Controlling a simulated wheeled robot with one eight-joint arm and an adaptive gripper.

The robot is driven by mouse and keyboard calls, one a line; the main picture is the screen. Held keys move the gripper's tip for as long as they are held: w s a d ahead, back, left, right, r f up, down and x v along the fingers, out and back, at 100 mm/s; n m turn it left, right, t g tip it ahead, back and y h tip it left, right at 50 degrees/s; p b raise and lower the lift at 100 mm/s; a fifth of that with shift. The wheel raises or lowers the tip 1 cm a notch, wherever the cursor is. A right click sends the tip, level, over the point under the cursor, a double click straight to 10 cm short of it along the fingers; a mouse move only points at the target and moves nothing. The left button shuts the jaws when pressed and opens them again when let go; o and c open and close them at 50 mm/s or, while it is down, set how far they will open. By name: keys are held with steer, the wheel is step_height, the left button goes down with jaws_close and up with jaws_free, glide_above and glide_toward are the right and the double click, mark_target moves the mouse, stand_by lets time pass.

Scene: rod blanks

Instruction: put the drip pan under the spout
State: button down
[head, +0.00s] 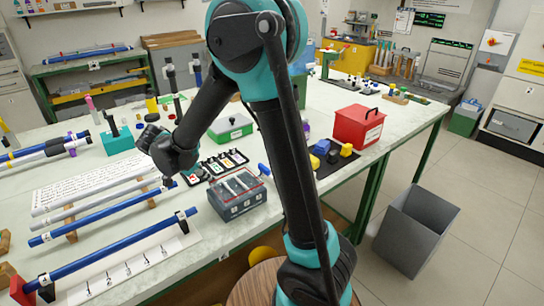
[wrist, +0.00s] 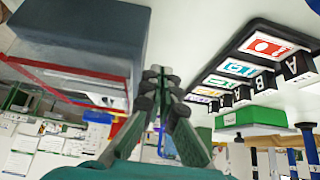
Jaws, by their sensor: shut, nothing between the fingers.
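My gripper (head: 168,182) is low over the worktable, left of my arm, close to the ends of the rods. In the wrist view its two fingers (wrist: 160,75) are together with nothing between them. I cannot make out a drip pan or a spout with certainty in either view. My own arm covers part of the middle of the head view. A yellow rounded object (head: 262,255), partly hidden by my arm, shows below the table's front edge; I cannot tell what it is.
A grey clear-lidded box (head: 238,196) and a black rack with coloured labels (head: 222,165) are right of my gripper. Blue and white rods (head: 95,216) lie left on supports. A green box (head: 231,128), red box (head: 358,127) and grey floor bin (head: 415,232) stand farther off.

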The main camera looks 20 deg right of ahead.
steer(key=w+d, duration=0.3)
steer(key=d, duration=0.5)
steer(key=w+d, duration=0.3)
steer(key=d, duration=0.5)
steer(key=w+d, duration=0.3)
steer(key=d, duration=0.5)
steer(key=shift+w+d, duration=0.2)
steer(key=shift+w, duration=0.15)
steer(key=shift+w+d+f, duration=0.1)
steer(key=shift+d+f, duration=0.1)
steer(key=shift+a+f, duration=0.1)
steer(key=shift+f, duration=0.5)
steer(key=shift+a, duration=0.1)
steer(key=shift+s+a, duration=0.35)
steer(key=shift+a, duration=0.4)
steer(key=shift+s+a, duration=0.4)
steer(key=shift+a, duration=0.3)
steer(key=shift+s+a, duration=0.35)
steer(key=shift+a, duration=0.4)
